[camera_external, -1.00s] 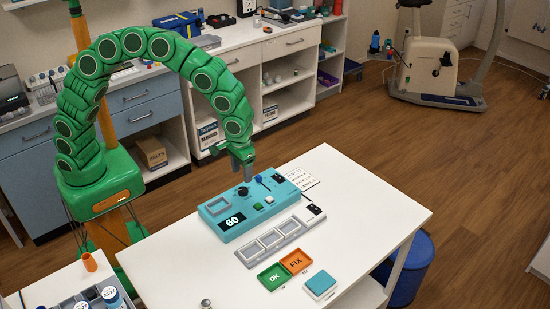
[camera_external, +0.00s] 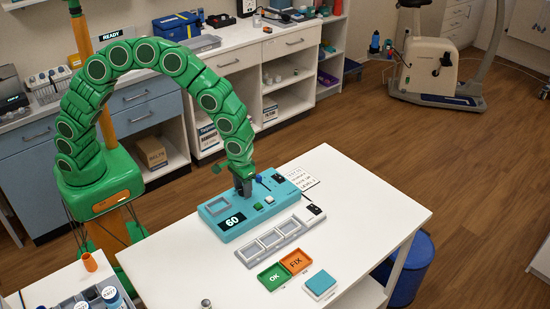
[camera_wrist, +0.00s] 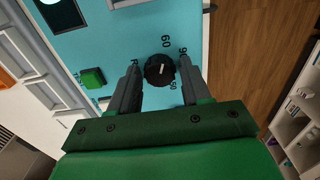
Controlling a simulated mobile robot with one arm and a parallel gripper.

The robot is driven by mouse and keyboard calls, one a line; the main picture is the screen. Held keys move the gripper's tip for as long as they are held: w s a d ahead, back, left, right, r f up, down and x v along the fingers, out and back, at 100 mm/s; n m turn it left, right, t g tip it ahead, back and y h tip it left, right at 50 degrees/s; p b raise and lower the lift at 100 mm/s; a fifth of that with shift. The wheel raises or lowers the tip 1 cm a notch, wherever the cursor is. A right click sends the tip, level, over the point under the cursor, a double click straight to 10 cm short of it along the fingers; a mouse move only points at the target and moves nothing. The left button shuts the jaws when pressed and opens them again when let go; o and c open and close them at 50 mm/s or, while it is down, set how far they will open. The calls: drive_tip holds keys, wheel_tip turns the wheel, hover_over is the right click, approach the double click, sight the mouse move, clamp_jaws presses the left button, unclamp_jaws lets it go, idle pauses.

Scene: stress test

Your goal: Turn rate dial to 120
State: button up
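The rate dial (camera_wrist: 160,70) is a round black knob with a white pointer line on the teal device (camera_external: 233,237). In the wrist view its pointer faces roughly the "60" mark; a "90" mark is to the right, and other marks are partly hidden by the fingers. My gripper (camera_wrist: 160,68) points down at the panel, one finger on each side of the dial. It is open, with a narrow gap visible on both sides. In the external view my gripper (camera_external: 243,188) hides the dial. The black display (camera_external: 232,220) reads 60.
A green button (camera_external: 257,205) and a blue-topped lever (camera_external: 259,178) are close to my gripper. A grey tray of frames (camera_external: 270,243), green OK tile (camera_external: 273,277), orange FIX tile (camera_external: 296,262) and teal block (camera_external: 320,284) lie on the white table (camera_external: 390,222).

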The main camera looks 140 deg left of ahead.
drive_tip(key=c, duration=0.7)
drive_tip(key=shift+c, duration=0.2)
drive_tip(key=m, duration=0.4)
drive_tip(key=shift+m, duration=0.4)
drive_tip(key=m, duration=0.4)
drive_tip(key=shift+m, duration=0.3)
drive_tip(key=m, duration=0.4)
drive_tip(key=shift+m, duration=2.1)
